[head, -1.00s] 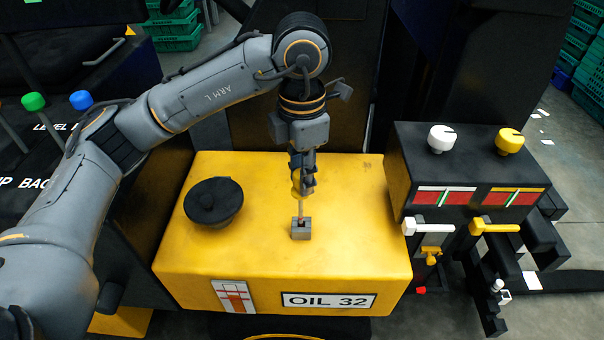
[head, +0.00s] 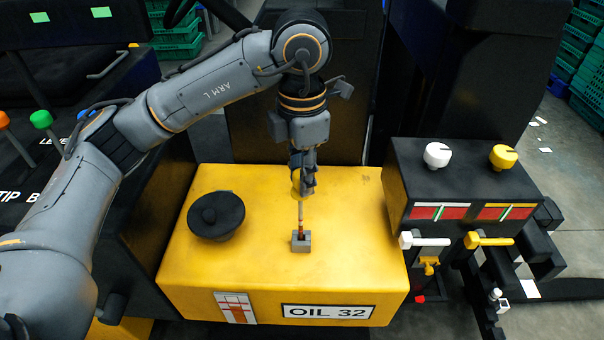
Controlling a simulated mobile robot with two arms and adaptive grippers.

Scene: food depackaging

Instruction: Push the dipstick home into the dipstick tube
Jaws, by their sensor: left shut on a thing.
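My left gripper (head: 303,186) is above the yellow oil tank and shut on the yellow handle of the dipstick (head: 300,213). The dipstick hangs almost upright below the fingers, thin and pale with a reddish-orange lower part. The dipstick tube (head: 301,243) is a small grey square block with a dark opening on the tank top. The stick's lower end meets the opening in the picture; I cannot tell how deep it sits. A clear length of stick shows between gripper and tube. My right gripper is not in view.
The yellow tank (head: 355,275) has a black round cap (head: 216,209) to the left of the tube. A black control box (head: 465,180) with knobs and levers stands to the right. The tank top around the tube is clear.

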